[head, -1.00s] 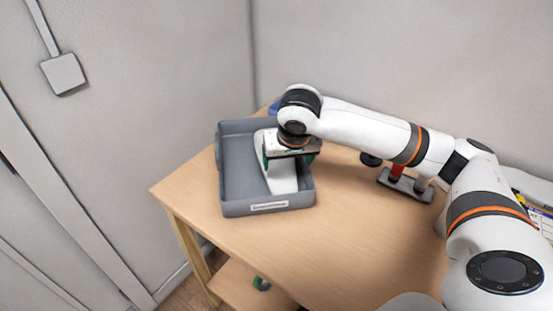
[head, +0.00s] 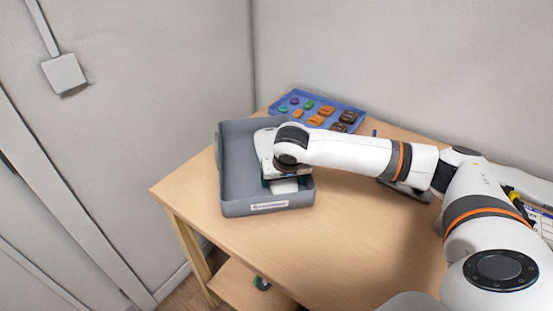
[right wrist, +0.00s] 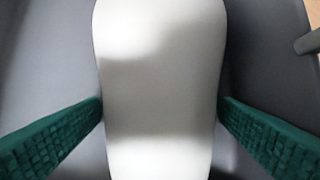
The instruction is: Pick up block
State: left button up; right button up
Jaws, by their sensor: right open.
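A white insole-shaped block (head: 285,186) lies in the grey bin on the table, mostly hidden by my right arm in the head view. In the right wrist view the white block (right wrist: 160,90) fills the middle, with a rounded far end. My right gripper (right wrist: 162,110) is open. Its two green ridged fingers stand on either side of the block, with a narrow gap visible on the right. Whether the left finger touches the block I cannot tell. In the head view the right gripper (head: 280,182) is down inside the bin. My left gripper is not in view.
The grey bin (head: 236,207) has raised walls around the gripper and a label on its front. A blue tray (head: 335,107) with several coloured pieces stands behind it.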

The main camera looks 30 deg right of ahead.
jog(key=c, duration=0.8)
jog(key=shift+c, duration=1.2)
jog(key=shift+r, duration=0.1)
